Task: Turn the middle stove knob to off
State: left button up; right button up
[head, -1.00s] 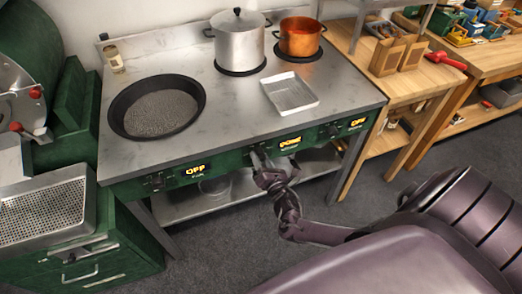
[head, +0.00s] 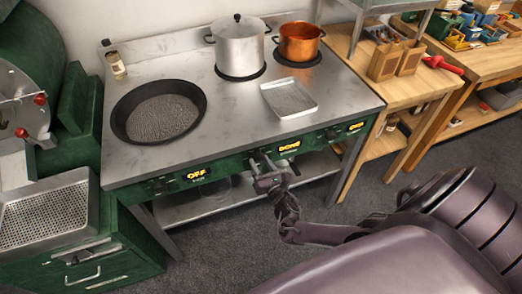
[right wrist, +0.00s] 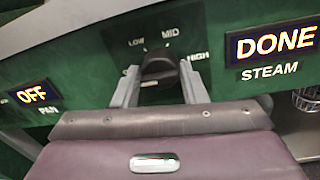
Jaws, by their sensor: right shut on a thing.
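The stove (head: 225,115) is steel-topped with a green front panel. Its middle knob (right wrist: 160,66) is black, with LOW, MID and HIGH marked around it in the right wrist view. My right gripper (right wrist: 160,88) is shut on this knob, one grey finger on each side. In the head view the right gripper (head: 258,162) is at the front panel and hides most of the knob. The display beside it (right wrist: 274,43) reads DONE, over the word STEAM. I cannot tell exactly which mark the knob points at. My left gripper is not in view.
A black pan (head: 158,110), a silver pot (head: 239,48), a copper pot (head: 300,43) and a metal tray (head: 289,98) stand on the stove. The left display (head: 196,175) reads OFF. A wooden table (head: 385,95) is at right. A lower shelf (head: 240,200) is under the panel.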

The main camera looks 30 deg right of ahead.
jog(key=shift+f, duration=0.1)
jog(key=o, duration=0.9)
jog(key=shift+d, duration=0.1)
jog(key=s, duration=0.2)
jog(key=s+a, duration=0.1)
jog(key=s, duration=0.4)
jog(key=shift+s+a, duration=0.15)
jog(key=shift+s, duration=0.25)
